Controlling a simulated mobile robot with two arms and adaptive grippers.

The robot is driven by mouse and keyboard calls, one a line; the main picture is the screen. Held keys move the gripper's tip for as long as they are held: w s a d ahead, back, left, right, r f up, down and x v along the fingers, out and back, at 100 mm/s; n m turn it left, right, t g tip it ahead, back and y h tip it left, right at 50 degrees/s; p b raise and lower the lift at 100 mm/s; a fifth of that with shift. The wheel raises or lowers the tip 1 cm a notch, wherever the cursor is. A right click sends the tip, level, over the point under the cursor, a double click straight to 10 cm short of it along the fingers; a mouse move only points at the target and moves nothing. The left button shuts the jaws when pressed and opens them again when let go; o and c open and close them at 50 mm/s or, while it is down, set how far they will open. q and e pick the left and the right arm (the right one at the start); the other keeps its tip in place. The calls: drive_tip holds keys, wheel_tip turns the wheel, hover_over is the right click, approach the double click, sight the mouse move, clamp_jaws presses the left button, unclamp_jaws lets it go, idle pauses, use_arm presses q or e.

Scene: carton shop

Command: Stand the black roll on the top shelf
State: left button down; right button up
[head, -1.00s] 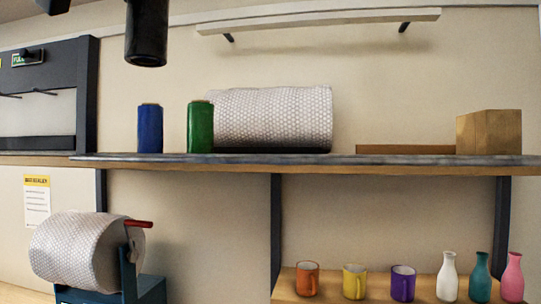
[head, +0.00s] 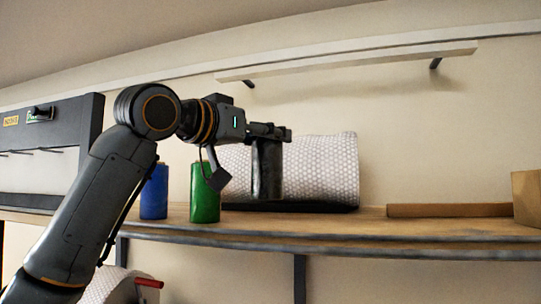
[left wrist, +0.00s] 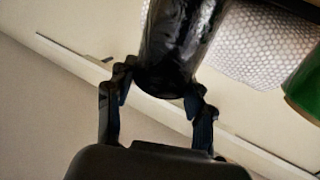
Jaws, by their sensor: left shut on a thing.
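The black roll (head: 267,170) is upright in the head view, in front of the bubble-wrap roll and right of the green roll. My left gripper (head: 268,133) is shut on its upper end, with the arm reaching in from the left. Its lower end is near the height of the top shelf (head: 300,225); I cannot tell whether it touches. In the left wrist view, the black roll (left wrist: 178,45) shows shiny and dark between the fingers of my left gripper (left wrist: 158,85). My right gripper is not in view.
A green roll (head: 205,195) and a blue roll (head: 154,195) stand left of the black roll. A large bubble-wrap roll (head: 325,170) lies behind. A flat brown carton (head: 445,210) and a box (head: 527,198) are at right. Shelf surface is bare before the flat carton.

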sight(256, 162)
use_arm(q)
drive_tip(key=shift+w+f, duration=0.15)
drive_tip(key=shift+f, duration=0.2)
drive_tip(key=shift+f+p, duration=0.4)
wheel_tip(256, 162, down, 3)
drive_tip(key=shift+r+p, duration=0.2)
drive_tip(key=shift+p, duration=0.4)
drive_tip(key=shift+w+d+f, duration=0.1)
drive_tip(key=shift+f, duration=0.05)
drive_tip(key=c, duration=0.9)
unclamp_jaws()
drive_tip(key=shift+s+f, duration=0.1)
drive_tip(key=shift+s, duration=0.1)
drive_tip(key=shift+c, duration=0.2)
drive_tip(key=o, duration=0.4)
drive_tip(key=shift+w, duration=0.1)
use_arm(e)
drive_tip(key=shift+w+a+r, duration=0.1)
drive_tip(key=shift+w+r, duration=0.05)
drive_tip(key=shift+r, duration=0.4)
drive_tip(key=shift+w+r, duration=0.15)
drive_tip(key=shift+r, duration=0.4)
